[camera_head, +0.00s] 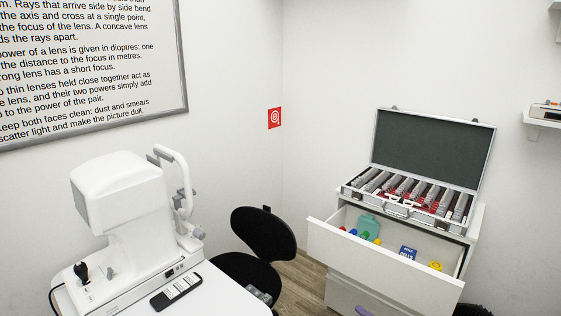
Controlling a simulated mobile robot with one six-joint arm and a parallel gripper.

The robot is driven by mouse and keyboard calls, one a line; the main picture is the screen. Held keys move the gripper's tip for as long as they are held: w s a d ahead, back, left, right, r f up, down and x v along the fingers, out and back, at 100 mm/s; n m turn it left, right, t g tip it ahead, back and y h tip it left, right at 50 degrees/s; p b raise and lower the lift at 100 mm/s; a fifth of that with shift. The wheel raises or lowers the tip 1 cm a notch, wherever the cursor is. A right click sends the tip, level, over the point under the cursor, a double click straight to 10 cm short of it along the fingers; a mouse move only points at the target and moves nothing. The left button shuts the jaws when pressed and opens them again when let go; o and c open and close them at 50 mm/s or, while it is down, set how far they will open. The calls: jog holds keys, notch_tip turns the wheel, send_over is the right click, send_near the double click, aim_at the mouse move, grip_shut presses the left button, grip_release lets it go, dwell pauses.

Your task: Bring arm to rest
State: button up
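My arm and gripper do not show clearly in the head view. A white eye-examination instrument (118,190) with a chin and forehead rest stands on a white table (222,296) at the left. An open case of trial lenses (432,146) sits on top of a white drawer cabinet (474,228) at the right. The cabinet's top drawer (375,262) is pulled out. It holds a teal item (368,226), a blue box (407,252), a yellow item (435,266) and several small coloured pieces.
A black chair (263,233) stands between table and cabinet; a small grey object by its seat is unclear. A dark handheld device with light keys (176,291) lies on the table. A wall shelf (541,121) is at right. Some wooden floor (301,283) is bare.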

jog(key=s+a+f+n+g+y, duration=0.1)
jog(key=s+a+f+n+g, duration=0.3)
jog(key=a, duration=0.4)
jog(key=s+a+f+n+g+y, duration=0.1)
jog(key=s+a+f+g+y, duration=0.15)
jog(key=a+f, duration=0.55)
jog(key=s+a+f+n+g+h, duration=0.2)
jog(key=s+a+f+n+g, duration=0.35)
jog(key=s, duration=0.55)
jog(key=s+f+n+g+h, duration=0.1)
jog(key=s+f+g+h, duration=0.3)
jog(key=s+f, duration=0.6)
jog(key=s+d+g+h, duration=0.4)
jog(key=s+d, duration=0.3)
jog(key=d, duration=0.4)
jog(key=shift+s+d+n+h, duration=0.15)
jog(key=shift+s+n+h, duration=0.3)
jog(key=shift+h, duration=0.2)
